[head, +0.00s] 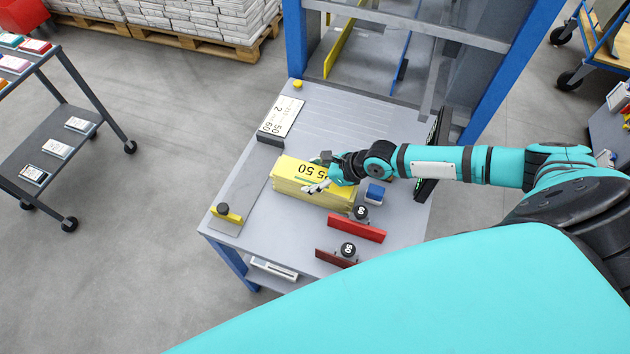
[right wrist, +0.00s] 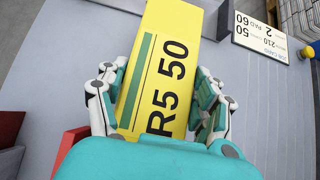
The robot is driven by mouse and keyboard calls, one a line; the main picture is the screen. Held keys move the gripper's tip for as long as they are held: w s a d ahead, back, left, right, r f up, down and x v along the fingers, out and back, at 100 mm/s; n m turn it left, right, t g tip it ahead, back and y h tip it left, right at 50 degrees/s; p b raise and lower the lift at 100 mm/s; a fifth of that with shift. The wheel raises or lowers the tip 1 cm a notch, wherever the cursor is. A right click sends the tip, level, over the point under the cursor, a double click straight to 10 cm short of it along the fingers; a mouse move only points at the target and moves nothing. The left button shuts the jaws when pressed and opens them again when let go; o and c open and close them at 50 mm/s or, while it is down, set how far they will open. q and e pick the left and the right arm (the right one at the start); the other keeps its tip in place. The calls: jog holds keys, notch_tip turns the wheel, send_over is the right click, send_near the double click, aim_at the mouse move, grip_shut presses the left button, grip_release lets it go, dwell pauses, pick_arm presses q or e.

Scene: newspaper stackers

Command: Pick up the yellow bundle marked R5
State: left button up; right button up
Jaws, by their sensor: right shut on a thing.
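The yellow bundle (head: 292,174) lies on the grey worktable (head: 310,105). In the right wrist view the bundle (right wrist: 172,50) shows the print "R5 50" and green stripes on its top. My right gripper (head: 322,184) is over the bundle from the right; in the wrist view its fingers (right wrist: 160,100) are on both long sides, shut on it. Whether the bundle is lifted off the table I cannot tell. My left gripper is not in view.
A job card (head: 281,116) lies behind the bundle. Red plates with black knobs (head: 357,228) stand in front, and a blue block (head: 375,194) is to the right. A blue-framed machine (head: 297,40) stands behind. A cart (head: 60,130) is at left.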

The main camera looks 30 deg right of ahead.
jog(key=shift+w+r, duration=0.1)
jog(key=shift+r, duration=0.15)
